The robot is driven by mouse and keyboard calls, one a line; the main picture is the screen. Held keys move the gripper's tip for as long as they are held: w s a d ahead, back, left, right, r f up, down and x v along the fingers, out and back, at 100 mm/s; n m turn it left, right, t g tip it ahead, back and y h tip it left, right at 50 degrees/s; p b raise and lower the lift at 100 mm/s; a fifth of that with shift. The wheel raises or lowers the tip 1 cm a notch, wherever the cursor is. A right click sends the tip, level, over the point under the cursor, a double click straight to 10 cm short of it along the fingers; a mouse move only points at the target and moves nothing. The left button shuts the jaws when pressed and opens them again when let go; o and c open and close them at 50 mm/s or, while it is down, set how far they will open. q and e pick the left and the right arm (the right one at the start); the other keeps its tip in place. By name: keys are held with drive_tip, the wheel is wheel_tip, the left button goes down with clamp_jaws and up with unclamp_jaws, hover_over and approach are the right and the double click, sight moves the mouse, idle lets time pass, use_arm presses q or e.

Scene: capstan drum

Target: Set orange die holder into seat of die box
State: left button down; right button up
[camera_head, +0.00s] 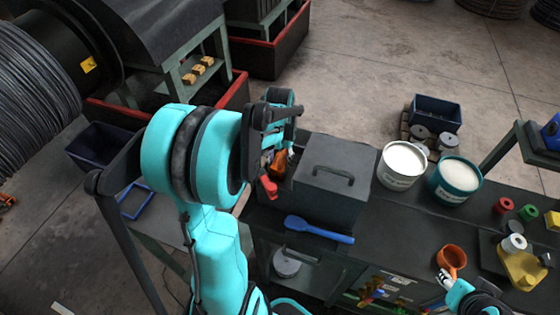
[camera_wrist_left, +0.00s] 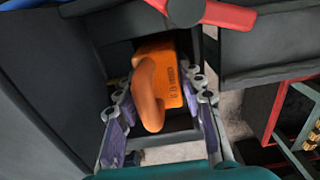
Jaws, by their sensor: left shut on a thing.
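The orange die holder (camera_wrist_left: 172,75) shows in the wrist view as a marked block with a curved handle. My left gripper (camera_wrist_left: 160,112) has its fingers on either side of the holder and is shut on it. In the head view my left gripper (camera_head: 276,150) and the orange holder (camera_head: 279,162) are beside the left side of a dark grey box with a top handle (camera_head: 340,190), apparently the die box. In the wrist view dark walls (camera_wrist_left: 110,32) surround a recess behind the holder; how deep the holder sits is unclear. My right gripper (camera_head: 449,280) is small beside an orange ring.
A red lever (camera_head: 268,188) is close to my left gripper. A blue tool (camera_head: 320,230) lies in front of the box. White (camera_head: 398,182) and teal (camera_head: 452,196) buckets stand to its right. The orange ring (camera_head: 451,258) and several spools lie further right.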

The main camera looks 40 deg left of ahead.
use_arm(q)
drive_tip(key=shift+s+f, duration=0.25)
drive_tip(key=shift+f, duration=0.2)
drive_tip(key=c, duration=1.3)
unclamp_jaws()
drive_tip(key=o, duration=0.4)
drive_tip(key=shift+w+a+f, duration=0.15)
drive_tip(key=shift+w+a, duration=0.05)
drive_tip(key=shift+a, duration=0.15)
drive_tip(key=o, duration=0.6)
